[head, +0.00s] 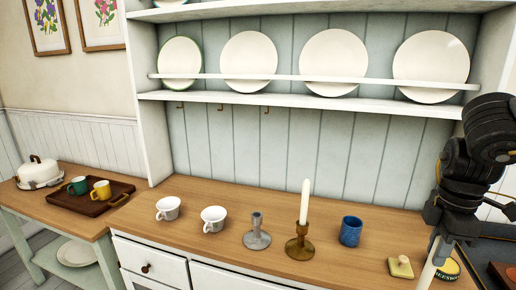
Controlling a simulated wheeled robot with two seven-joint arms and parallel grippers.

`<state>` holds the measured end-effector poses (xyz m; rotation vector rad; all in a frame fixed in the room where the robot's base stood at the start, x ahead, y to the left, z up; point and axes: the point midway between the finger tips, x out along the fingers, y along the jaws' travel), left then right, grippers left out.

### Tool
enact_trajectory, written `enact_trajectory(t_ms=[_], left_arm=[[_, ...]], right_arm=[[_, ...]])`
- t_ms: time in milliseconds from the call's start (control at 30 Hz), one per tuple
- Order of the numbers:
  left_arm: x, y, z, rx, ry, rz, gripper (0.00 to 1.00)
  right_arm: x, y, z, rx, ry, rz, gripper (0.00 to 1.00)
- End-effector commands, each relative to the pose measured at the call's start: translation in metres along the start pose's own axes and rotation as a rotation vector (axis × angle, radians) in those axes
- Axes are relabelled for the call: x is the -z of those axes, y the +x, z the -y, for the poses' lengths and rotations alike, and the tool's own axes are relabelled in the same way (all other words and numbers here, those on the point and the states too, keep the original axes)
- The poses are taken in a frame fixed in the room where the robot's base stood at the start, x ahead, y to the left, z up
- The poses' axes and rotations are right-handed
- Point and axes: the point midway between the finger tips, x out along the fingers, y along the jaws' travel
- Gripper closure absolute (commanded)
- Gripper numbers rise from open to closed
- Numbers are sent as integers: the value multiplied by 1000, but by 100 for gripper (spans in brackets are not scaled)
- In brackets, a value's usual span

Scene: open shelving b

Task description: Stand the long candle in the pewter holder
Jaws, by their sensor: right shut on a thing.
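The pewter holder (257,236) is a grey candlestick standing on the wooden dresser top, and its socket looks empty. My right gripper (438,230) is at the right, shut on a long white candle (430,264). The candle slants down out of the bottom of the picture, so its lower end is hidden. It is well to the right of the pewter holder and apart from it. A brass holder (299,247) beside the pewter one has another white candle (305,201) upright in it. My left gripper is not in view.
A blue mug (350,231) stands right of the brass holder. Two white cups (213,219) stand left of the pewter holder. A pale block with a knob (401,267) and a yellow-labelled tin (448,270) are near the candle. A plate shelf (300,97) hangs above.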

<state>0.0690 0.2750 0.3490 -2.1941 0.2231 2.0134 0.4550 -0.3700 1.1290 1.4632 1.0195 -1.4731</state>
Motion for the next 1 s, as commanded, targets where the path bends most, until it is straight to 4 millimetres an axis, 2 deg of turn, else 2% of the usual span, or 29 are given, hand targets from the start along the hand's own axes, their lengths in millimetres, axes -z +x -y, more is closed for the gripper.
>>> enact_trajectory(t_ms=[167,367,500,600,700,800,1000], left_arm=[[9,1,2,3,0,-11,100],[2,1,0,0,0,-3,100],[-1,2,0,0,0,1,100],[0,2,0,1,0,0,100],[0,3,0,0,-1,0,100],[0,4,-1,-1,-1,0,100],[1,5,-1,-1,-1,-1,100]], right_arm=[[-42,18,-1,0,161,-4,100],[-105,38,5,0,398,-7,100],[-165,62,23,1,629,-12,100],[-198,84,42,1,778,-13,100],[-218,105,59,1,886,-10,100],[-228,125,74,1,964,-7,100],[-232,170,103,4,1082,-4,100]])
